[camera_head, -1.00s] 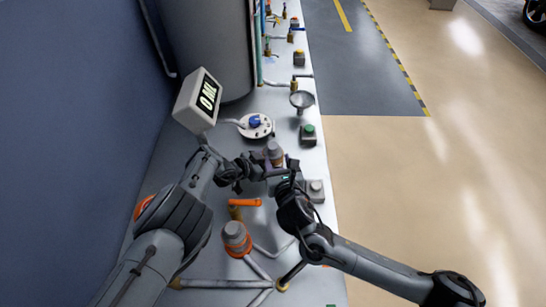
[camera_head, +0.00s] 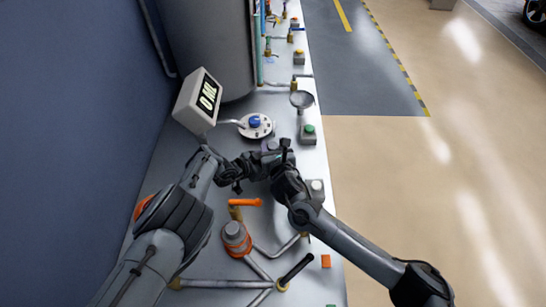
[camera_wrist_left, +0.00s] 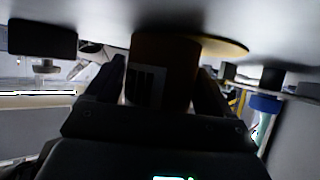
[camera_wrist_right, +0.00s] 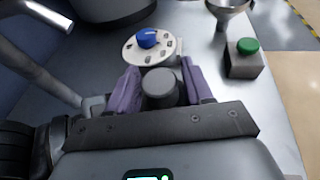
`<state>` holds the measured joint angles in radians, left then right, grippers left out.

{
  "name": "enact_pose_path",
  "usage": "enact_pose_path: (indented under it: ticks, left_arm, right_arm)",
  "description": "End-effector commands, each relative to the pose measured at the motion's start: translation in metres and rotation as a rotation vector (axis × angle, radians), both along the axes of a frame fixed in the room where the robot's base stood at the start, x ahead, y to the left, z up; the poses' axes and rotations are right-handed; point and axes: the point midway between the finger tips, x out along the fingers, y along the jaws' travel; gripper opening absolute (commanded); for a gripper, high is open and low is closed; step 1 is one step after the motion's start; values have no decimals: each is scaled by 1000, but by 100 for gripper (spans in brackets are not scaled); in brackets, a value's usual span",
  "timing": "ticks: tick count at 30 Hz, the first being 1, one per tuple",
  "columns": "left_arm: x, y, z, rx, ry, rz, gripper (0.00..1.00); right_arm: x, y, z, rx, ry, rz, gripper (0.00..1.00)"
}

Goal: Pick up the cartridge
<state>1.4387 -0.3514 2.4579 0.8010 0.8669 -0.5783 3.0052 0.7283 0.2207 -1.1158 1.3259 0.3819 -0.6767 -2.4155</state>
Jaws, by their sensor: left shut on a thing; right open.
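My left gripper (camera_head: 258,168) is shut on the cartridge. In the left wrist view, the cartridge (camera_wrist_left: 163,72) is brown-orange with a dark and pale label, between the fingers. My right gripper (camera_head: 274,156) is open, its fingers on either side of the cartridge's grey cap. In the right wrist view, the grey cap (camera_wrist_right: 159,86) shows between the purple fingers, with a narrow gap at its sides. In the head view the right gripper hides most of the cartridge.
A similar orange-banded part with a grey cap (camera_head: 236,234) stands nearer, beside an orange-handled valve (camera_head: 245,202) and pipes. A white dial with a blue knob (camera_head: 255,122), a display (camera_head: 200,100), a funnel (camera_head: 302,98) and a green-button box (camera_head: 308,132) stand beyond the grippers.

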Motion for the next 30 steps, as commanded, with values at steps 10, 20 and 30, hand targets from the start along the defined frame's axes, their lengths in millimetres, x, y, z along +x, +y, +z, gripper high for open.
enact_pose_path:
  ticks: [10, 20, 30]
  left_arm:
    - [0, 0, -1, 0, 1, 0, 65]
    - [0, 0, 0, 0, 1, 0, 65]
    - [0, 0, 0, 0, 1, 0, 65]
  right_arm:
    - [0, 0, 0, 0, 0, 0, 34]
    - [1, 0, 0, 1, -1, 0, 0]
    - [1, 0, 10, 2, -2, 1, 0]
